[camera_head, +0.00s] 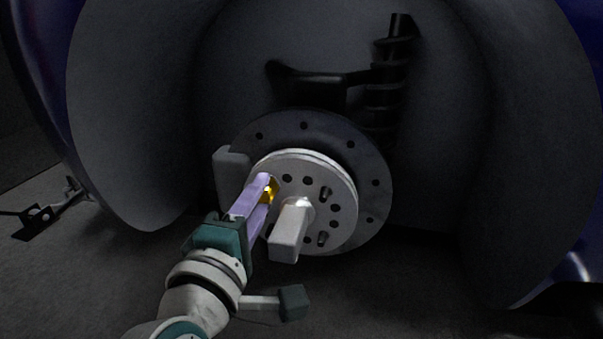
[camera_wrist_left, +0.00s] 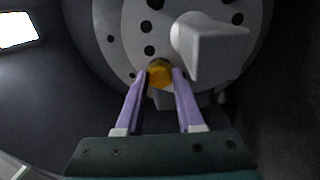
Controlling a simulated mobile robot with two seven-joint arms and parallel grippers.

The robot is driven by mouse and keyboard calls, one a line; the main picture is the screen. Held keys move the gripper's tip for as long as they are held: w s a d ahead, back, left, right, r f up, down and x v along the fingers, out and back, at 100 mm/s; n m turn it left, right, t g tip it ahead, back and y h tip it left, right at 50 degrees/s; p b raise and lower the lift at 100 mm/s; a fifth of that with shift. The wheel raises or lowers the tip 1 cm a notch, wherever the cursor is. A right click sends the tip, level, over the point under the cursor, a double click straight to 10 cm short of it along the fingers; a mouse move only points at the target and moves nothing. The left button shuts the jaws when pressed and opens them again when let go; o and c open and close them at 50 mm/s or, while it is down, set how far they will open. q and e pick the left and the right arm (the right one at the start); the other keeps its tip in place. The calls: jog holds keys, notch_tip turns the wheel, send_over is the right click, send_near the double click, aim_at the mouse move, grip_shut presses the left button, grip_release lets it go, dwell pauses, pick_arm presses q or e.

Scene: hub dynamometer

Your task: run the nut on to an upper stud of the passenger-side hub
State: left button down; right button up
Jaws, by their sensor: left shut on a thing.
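The nut (camera_head: 269,194) is small and gold-yellow. My left gripper (camera_head: 267,189), with pale purple fingers, is shut on it at the left side of the hub face. In the left wrist view the nut (camera_wrist_left: 160,73) sits between the fingertips, close against the hub face. The hub (camera_head: 340,208) is a light grey disc with round dark holes and a pale block (camera_head: 288,232) jutting from its middle. Any stud behind the nut is hidden. My right gripper is not in view.
A dark drilled brake disc (camera_head: 305,126) stands behind the hub, with a grey caliper-like block (camera_head: 231,178) at its left. A black spring strut (camera_head: 388,75) rises above. The grey wheel arch surrounds all this. The jutting block is close to the right of my fingers.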

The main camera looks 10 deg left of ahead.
pick_arm(q)
jog(key=m+p, duration=0.2)
jog(key=m, duration=1)
jog(key=c, duration=0.8)
grip_release()
jog(key=shift+o, duration=0.2)
